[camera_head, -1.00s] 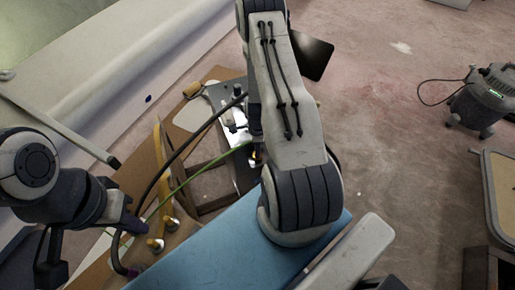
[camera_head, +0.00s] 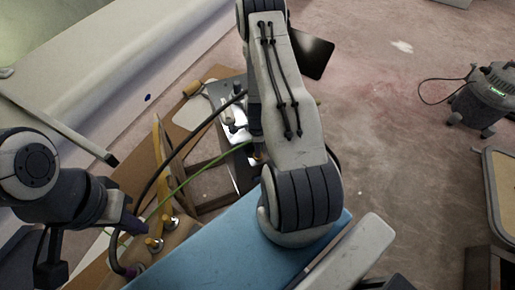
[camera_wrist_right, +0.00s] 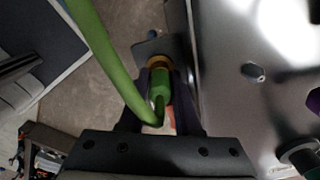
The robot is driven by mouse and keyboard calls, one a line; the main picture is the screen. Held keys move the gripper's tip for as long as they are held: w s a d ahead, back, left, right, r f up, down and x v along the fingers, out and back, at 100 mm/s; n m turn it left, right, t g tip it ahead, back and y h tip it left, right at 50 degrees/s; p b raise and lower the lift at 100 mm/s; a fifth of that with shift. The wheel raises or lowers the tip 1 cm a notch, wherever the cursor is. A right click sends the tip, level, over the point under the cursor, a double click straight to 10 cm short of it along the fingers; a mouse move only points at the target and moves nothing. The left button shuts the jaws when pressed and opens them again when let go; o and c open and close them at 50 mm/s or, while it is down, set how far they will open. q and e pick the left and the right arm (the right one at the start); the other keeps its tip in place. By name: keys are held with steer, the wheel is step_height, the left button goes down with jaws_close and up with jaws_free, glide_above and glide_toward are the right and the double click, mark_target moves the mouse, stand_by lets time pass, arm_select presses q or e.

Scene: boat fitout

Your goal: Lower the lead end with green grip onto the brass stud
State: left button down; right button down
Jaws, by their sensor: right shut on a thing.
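My right gripper (camera_wrist_right: 160,112) is shut on the green grip (camera_wrist_right: 161,84) of the lead end, seen in the right wrist view. The green lead (camera_wrist_right: 105,55) loops up from it; in the head view the lead (camera_head: 190,177) runs down-left. A brass-coloured ring (camera_wrist_right: 157,62) shows just beyond the grip; I cannot tell whether it belongs to the lead end or the stud. No separate brass stud shows clearly. In the head view my right arm hides most of that gripper. My left gripper (camera_head: 133,222) is at the left beside the cables; its finger gap is unclear.
A shiny metal plate (camera_wrist_right: 235,120) lies close right of the grip in the wrist view. A black cable (camera_head: 180,152) arcs above the green lead. Brass fittings (camera_head: 153,244) stand on the wooden part near my left gripper. A blue surface (camera_head: 230,245) lies in front.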

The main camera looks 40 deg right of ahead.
steer(key=c, duration=0.5)
jaws_free()
steer(key=shift+c, duration=0.2)
steer(key=o, duration=0.3)
steer(key=shift+w+d, duration=0.1)
steer(key=shift+w, duration=0.05)
